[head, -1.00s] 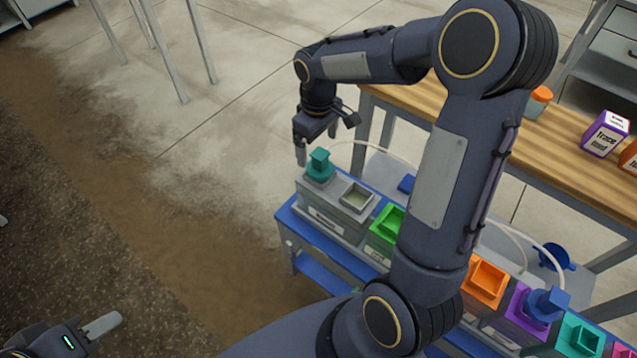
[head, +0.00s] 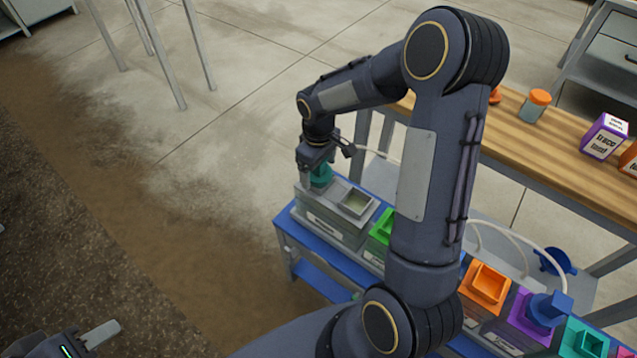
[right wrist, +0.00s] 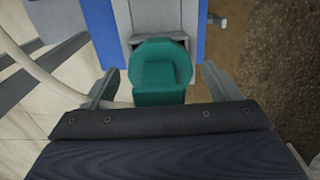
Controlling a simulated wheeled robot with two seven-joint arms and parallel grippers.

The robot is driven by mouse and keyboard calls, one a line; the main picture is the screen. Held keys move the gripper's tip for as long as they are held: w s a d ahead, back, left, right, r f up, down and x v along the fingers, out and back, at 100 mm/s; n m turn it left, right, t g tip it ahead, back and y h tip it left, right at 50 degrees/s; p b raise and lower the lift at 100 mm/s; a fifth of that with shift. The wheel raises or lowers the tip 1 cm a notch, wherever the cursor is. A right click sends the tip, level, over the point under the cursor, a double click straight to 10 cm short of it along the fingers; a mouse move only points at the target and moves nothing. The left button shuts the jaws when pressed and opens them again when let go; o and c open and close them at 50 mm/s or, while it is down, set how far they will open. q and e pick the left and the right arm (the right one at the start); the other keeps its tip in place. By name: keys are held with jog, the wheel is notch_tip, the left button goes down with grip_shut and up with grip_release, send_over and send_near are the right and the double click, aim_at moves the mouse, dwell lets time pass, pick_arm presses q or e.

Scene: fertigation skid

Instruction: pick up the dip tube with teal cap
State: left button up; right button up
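The teal cap of the dip tube (head: 321,174) stands in the grey tank at the left end of the blue rack. The tube below the cap is hidden. My right gripper (head: 312,184) is lowered at this cap, its fingers beside it. In the right wrist view the teal cap (right wrist: 162,72) lies between the two spread fingers of the gripper (right wrist: 162,92), with a gap on each side. My left gripper (head: 95,338) is at the bottom left, only partly in view, far from the rack; one finger shows.
The grey tank (head: 330,222) has an open square neck beside the cap. Green (head: 382,228), orange (head: 487,284) and purple (head: 525,318) tanks follow to the right. A blue cap (head: 548,308) sits on the purple one. A wooden bench (head: 560,150) with containers stands behind.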

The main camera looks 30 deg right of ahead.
jog(key=c, duration=1.3)
